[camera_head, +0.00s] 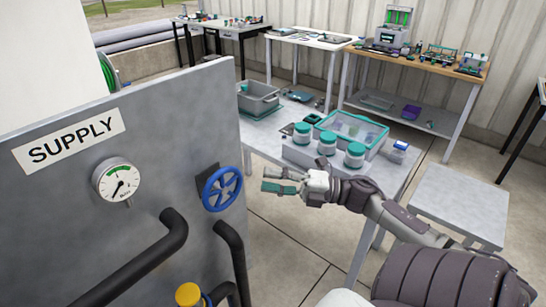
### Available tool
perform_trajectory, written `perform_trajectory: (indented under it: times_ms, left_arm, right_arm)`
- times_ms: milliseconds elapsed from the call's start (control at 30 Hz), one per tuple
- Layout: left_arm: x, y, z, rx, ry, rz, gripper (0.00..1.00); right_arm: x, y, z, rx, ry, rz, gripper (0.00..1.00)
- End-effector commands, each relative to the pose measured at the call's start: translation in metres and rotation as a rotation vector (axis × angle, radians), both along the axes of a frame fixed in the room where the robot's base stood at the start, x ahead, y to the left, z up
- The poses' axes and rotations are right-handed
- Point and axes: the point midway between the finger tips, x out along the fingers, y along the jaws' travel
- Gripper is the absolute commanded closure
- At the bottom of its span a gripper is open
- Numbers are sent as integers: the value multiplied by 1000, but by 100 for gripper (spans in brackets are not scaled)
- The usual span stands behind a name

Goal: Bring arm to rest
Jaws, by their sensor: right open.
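My right arm (408,220) comes in from the lower right and reaches toward the middle of the view. Its gripper (267,180) points left, open and empty, with teal at its lower finger. It is in front of the grey work table, with the blue handwheel (221,189) to its left and a visible gap between them. My left gripper is not in view.
A grey panel marked SUPPLY (70,139) with a gauge (117,181) and black pipes (133,266) fills the left. Jars with teal lids (327,143), a clear teal-rimmed tote (352,128) and a grey tote (258,100) stand on the table (262,138). A grey stool (460,204) stands right.

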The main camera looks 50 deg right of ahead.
Motion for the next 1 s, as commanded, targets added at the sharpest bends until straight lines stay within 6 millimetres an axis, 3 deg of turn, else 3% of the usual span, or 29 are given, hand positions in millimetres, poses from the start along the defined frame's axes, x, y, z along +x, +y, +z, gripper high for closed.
perform_trajectory:
  times_ms: [467,567,667,767,900,1000]
  left_arm:
    - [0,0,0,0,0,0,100]
    - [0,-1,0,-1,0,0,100]
    - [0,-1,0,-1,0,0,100]
    - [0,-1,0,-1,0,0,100]
    - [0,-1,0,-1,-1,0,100]
    - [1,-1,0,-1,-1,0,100]
  right_arm:
    - [1,0,0,2,1,-3,59]
    - [4,-9,-12,36,28,-40,59]
    - [11,-31,-47,132,106,-144,59]
    - [14,-59,-109,273,234,-299,59]
    - [1,-85,-213,469,444,-522,59]
    - [-19,-87,-287,585,594,-662,59]
